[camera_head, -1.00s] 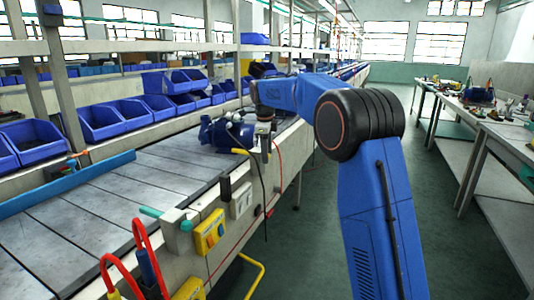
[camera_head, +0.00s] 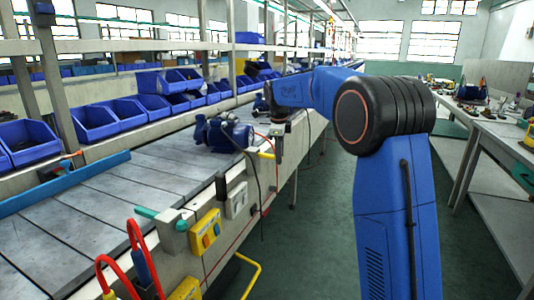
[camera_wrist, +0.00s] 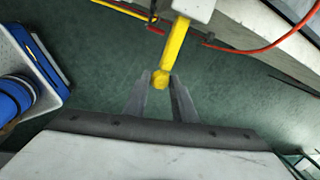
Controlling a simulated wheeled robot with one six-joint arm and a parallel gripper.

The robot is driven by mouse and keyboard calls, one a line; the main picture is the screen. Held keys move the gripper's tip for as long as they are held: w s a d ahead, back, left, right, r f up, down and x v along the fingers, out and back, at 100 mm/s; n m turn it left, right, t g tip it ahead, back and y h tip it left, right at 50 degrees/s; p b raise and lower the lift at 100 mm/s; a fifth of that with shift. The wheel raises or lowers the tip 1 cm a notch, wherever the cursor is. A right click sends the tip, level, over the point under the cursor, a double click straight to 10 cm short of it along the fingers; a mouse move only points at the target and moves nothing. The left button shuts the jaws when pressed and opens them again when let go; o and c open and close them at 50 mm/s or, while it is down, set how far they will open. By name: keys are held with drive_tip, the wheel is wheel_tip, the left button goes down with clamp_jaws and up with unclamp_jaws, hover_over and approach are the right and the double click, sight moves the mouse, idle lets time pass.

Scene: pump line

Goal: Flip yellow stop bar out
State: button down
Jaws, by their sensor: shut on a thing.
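The yellow stop bar (camera_wrist: 175,48) runs from a pale block at the top of the wrist view down to a rounded end between my fingers. My gripper (camera_wrist: 160,88) is shut on that end. In the head view the stop bar (camera_head: 266,155) shows as a short yellow piece at the conveyor's near side edge, beside the blue pump. My gripper (camera_head: 277,158) is at its outer end, small and partly hidden there. The bar points outward, off the belt side, over the floor.
A blue pump (camera_head: 224,133) stands on the conveyor (camera_head: 140,180). A yellow switch box (camera_head: 205,231) and a grey box hang on the conveyor side. A red hose (camera_wrist: 270,45) passes near the bar. A workbench (camera_head: 500,140) stands at right, with open floor between.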

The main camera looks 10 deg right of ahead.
drive_tip(key=shift+s+d, duration=0.45)
drive_tip(key=shift+d, duration=0.2)
drive_tip(key=shift+s+d, duration=0.4)
drive_tip(key=shift+d, duration=0.2)
drive_tip(key=c, duration=1.5)
unclamp_jaws()
drive_tip(key=shift+s+d, duration=0.1)
drive_tip(key=shift+o, duration=0.2)
wheel_tip(320, 180, up, 17)
drive_tip(key=s+a, duration=0.1)
drive_tip(key=s, duration=0.2)
drive_tip(key=shift+a, duration=0.2)
